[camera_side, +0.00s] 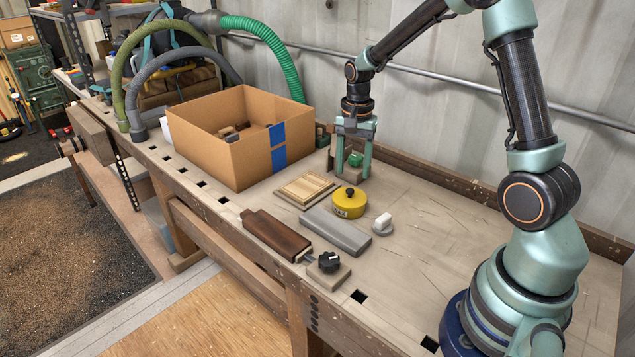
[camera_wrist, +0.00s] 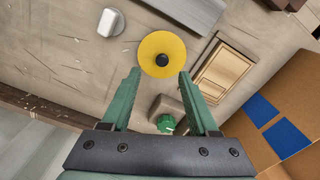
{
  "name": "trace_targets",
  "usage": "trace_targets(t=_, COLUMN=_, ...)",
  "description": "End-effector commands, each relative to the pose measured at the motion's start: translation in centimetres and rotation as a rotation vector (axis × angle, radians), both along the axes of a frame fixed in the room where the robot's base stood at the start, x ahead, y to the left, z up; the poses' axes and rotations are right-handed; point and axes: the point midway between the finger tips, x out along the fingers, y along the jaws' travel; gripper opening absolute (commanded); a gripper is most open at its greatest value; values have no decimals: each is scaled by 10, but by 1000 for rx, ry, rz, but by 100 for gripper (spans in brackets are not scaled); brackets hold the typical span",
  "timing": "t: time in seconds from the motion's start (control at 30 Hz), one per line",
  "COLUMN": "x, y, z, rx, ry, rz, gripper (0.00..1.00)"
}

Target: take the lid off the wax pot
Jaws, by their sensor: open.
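The wax pot (camera_side: 349,207) is a low round yellow tin with dark lettering on its side, standing upright on the bench. Its yellow lid (camera_side: 346,192) with a black knob is on it; from above the lid shows as a yellow disc in the wrist view (camera_wrist: 150,46). My gripper (camera_side: 350,173) is open and empty, pointing down behind the pot in the side view. In the wrist view the gripper (camera_wrist: 160,74) has its fingertips either side of the pot's near edge, apart from it as far as I can tell.
A block with a green knob (camera_side: 355,159) shows between my fingers. A wooden panel (camera_side: 306,188), grey bar (camera_side: 336,230), white knob (camera_side: 382,224), dark brown block (camera_side: 276,235) and black-knobbed plate (camera_side: 329,263) lie around the pot. A cardboard box (camera_side: 243,163) stands left.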

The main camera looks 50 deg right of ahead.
Motion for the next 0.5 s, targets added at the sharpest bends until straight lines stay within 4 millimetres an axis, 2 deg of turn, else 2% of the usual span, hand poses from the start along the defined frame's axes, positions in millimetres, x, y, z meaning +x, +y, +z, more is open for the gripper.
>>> trace_targets(t=0.17, x=0, y=1, z=-11, rx=1, ry=1, rz=1, gripper=60)
trace_targets(t=0.5, x=2, y=4, z=-55, rx=1, ry=1, rz=1, gripper=60)
